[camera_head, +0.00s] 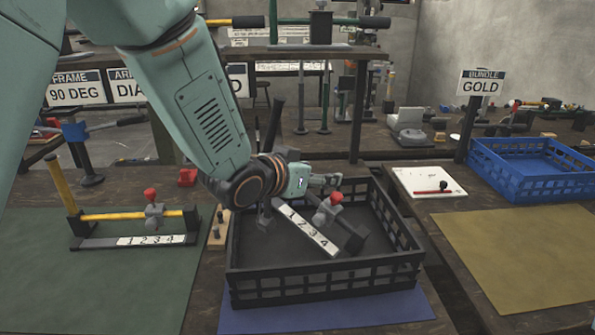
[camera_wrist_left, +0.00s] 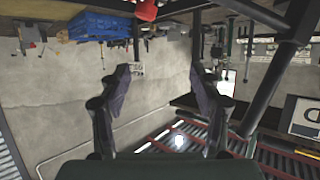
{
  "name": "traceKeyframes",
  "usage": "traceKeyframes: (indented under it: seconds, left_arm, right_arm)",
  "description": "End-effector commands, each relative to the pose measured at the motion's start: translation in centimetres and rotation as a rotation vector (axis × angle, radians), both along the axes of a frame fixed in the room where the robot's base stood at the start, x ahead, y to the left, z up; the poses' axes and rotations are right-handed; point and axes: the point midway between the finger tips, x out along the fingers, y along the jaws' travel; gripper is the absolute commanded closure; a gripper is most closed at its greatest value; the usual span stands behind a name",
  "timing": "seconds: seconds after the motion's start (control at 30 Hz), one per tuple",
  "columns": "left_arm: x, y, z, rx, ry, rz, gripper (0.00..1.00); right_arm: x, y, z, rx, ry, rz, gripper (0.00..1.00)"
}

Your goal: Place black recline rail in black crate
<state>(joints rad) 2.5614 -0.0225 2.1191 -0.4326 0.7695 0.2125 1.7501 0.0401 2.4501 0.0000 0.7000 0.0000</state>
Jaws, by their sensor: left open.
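The black recline rail (camera_head: 309,229) lies slantwise inside the black crate (camera_head: 327,284). Its white 1 2 3 4 label faces up, and a red knob (camera_head: 336,197) shows near its right side. A black bar, seemingly its handle, rises above the crate's back left behind my arm. My left gripper (camera_head: 327,181) is over the back part of the crate, above the rail, apart from it as far as I can tell. In the left wrist view its two fingers (camera_wrist_left: 161,84) are spread with nothing between them. My right gripper is not in view.
A yellow rail (camera_head: 130,216) with a red knob lies on the green mat (camera_head: 100,285) at left. The crate stands on a blue mat (camera_head: 330,316). A blue crate (camera_head: 535,187) is at the right, behind a clear yellow mat (camera_head: 525,255). A shelf frame stands behind.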

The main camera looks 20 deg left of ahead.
Motion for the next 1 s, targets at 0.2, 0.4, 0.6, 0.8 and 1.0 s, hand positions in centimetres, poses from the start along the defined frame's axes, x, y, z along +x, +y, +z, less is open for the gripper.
traceKeyframes:
  seconds: [0.2,0.4,0.6,0.8,1.0]
  left_arm:
    - [-3.7,1.2,1.8,-0.005,0.000,0.001,0.36]
    - [-5.9,2.0,2.7,-0.003,0.000,0.001,0.36]
    - [-6.6,2.2,2.9,-0.001,0.000,-0.001,0.36]
    - [-6.6,2.2,2.9,0.000,0.000,-0.001,0.36]
    - [-6.5,2.2,2.8,0.000,0.000,-0.001,0.36]
  right_arm:
    - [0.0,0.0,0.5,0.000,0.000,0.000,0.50]
    - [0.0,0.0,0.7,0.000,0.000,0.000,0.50]
    - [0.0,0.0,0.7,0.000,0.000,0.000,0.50]
    - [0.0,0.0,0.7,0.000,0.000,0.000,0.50]
    - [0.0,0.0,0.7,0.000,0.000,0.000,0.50]
